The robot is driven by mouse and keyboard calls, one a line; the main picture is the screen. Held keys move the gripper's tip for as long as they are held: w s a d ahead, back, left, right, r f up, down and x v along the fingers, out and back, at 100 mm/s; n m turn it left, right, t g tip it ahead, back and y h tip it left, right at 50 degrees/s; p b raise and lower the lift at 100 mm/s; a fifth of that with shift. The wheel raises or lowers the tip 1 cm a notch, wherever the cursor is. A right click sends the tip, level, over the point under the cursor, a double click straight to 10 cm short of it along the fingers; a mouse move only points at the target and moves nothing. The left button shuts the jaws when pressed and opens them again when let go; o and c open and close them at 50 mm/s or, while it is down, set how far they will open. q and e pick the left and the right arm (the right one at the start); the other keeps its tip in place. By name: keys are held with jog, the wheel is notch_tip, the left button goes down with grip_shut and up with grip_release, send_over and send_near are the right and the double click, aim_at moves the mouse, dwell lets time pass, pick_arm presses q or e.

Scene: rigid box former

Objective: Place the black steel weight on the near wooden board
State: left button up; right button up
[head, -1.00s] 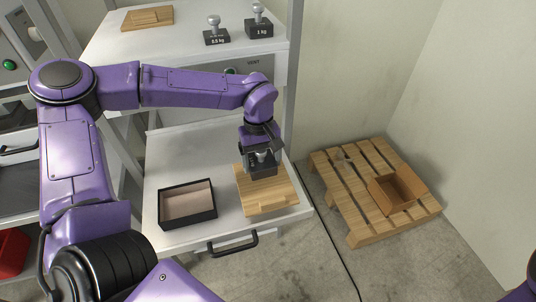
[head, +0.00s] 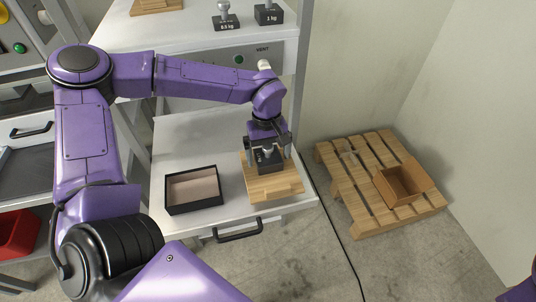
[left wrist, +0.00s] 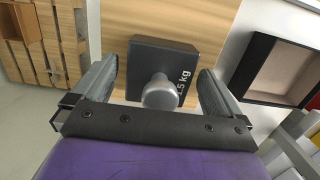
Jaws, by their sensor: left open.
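The black steel weight (head: 267,164) rests on the near wooden board (head: 275,188), which lies on the pulled-out shelf. In the left wrist view the weight (left wrist: 155,62) shows its grey knob and a partly hidden label ending in "5 kg", on the board's (left wrist: 185,20) wood surface. My left gripper (head: 270,153) is right above the board with its fingers on either side of the weight. In the wrist view the open fingers (left wrist: 157,88) stand apart from the weight's sides, with gaps visible. My right gripper does not show.
An open black box (head: 193,190) with a pale inside stands left of the board. Two more weights, marked 0.5 kg (head: 227,22) and 1 kg (head: 268,14), stand on the upper shelf. A pallet (head: 350,185) with an open cardboard box (head: 402,184) is on the floor at right.

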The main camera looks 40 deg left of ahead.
pick_arm(q)
jog(key=r, duration=0.7)
jog(key=a+r, duration=0.1)
jog(key=r, duration=0.3)
jog(key=shift+w+r, duration=0.2)
jog(key=shift+w, duration=0.2)
